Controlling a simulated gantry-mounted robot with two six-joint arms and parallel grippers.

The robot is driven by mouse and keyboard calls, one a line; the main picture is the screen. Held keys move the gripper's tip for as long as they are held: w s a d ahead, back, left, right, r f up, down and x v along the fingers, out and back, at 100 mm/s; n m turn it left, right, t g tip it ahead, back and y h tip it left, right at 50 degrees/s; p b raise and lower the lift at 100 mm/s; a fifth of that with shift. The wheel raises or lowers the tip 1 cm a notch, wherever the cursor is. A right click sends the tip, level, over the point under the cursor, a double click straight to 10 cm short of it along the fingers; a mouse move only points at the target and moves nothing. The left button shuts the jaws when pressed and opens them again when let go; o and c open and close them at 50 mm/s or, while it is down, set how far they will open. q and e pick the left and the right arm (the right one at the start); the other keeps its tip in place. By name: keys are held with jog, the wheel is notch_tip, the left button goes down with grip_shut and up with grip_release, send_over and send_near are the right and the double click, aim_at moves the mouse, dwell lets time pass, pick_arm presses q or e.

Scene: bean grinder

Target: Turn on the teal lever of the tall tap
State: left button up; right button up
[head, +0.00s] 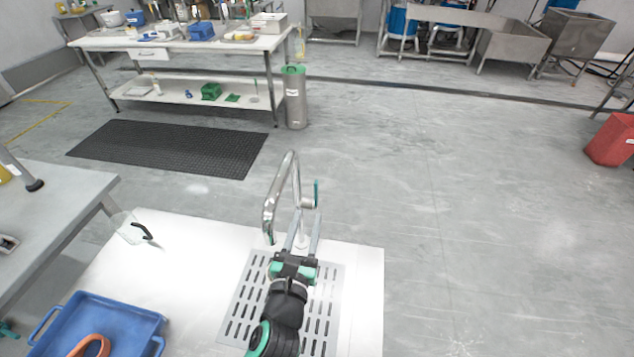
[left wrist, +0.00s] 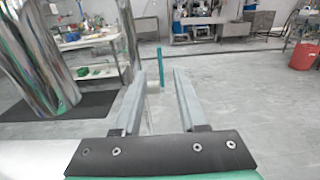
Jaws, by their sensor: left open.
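The tall tap (head: 270,205) is a shiny metal gooseneck standing at the back of the white counter. Its teal lever (head: 316,192) stands upright on the right side of the tap. My left gripper (head: 306,213) is open and empty, with its fingers pointing at the tap's base, just below the lever in the head view. In the left wrist view the teal lever (left wrist: 160,62) shows upright beyond and between the two open fingers (left wrist: 157,72). The tap's spout (left wrist: 38,60) fills the left of that view. Contact with the lever cannot be seen. My right gripper is not in view.
A slotted metal drain plate (head: 240,305) lies under my left arm. A blue tray (head: 122,318) holding an orange-brown item (head: 90,346) and a clear container with a black handle (head: 128,228) are to the left. Free floor lies right of the counter.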

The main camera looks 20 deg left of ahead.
aim_at(316, 187)
pick_arm(q)
jog(key=b+x, duration=0.4)
jog(key=x, duration=0.6)
jog(key=shift+w, duration=0.2)
jog(key=shift+w+a+r+b, duration=0.15)
jog(key=shift+w+b, duration=0.15)
jog(key=shift+w, duration=0.15)
grip_shut()
dwell(0.5)
